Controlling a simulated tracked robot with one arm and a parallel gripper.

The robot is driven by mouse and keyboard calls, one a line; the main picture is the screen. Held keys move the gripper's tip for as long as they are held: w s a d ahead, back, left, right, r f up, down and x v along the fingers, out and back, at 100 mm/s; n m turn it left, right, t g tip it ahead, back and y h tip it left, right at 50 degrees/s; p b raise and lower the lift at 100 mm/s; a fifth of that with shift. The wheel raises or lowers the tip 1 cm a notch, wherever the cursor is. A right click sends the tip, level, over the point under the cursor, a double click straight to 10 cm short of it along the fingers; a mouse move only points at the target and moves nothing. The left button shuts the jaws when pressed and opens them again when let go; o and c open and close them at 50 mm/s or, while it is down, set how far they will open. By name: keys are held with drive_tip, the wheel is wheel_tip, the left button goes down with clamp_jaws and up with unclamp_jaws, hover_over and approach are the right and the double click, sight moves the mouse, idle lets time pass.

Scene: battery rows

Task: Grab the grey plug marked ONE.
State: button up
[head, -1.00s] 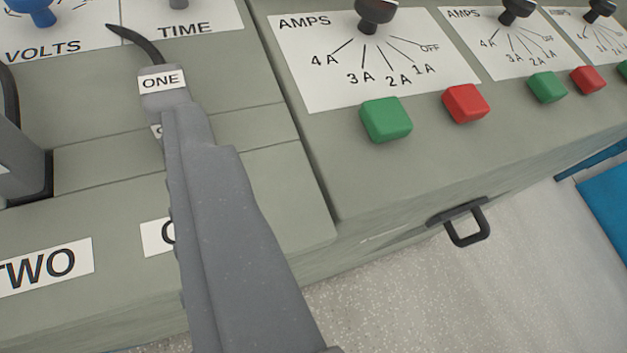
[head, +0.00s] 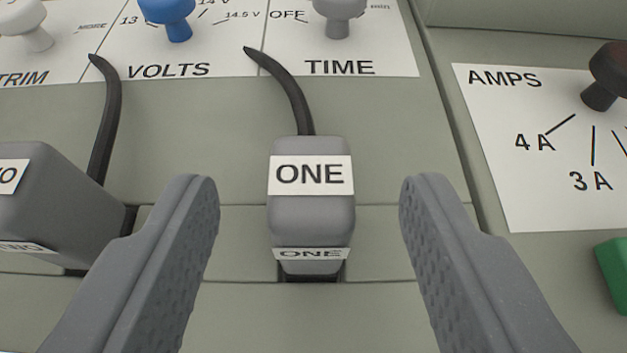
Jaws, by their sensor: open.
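The grey plug marked ONE (head: 311,215) stands in the middle of the view, with white ONE labels on its top and front. Its black cable (head: 290,90) rises from its back and curves to the upper left. My gripper (head: 310,195) is open, with one finger to the left of the plug and one to the right. There is a clear gap on both sides, and neither finger appears to touch it. The plug's lower end meets a dark slot in the grey-green panel (head: 230,240).
A second grey plug (head: 60,215), its label partly cut off, stands at the left behind my left finger, with its own black cable (head: 106,120). Blue (head: 166,12) and grey (head: 340,12) knobs stand at the back. An AMPS plate (head: 510,140) and a green button (head: 613,272) are at right.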

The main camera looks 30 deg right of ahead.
sight(314, 167)
drive_tip(key=shift+f+b+x, duration=0.15)
drive_tip(key=shift+b+x, duration=0.15)
drive_tip(key=shift+x, duration=1)
drive_tip(key=shift+f+b+x, duration=0.15)
drive_tip(key=shift+b+x, duration=0.15)
drive_tip(key=shift+x, duration=1.05)
drive_tip(key=shift+s, duration=0.2)
clamp_jaws()
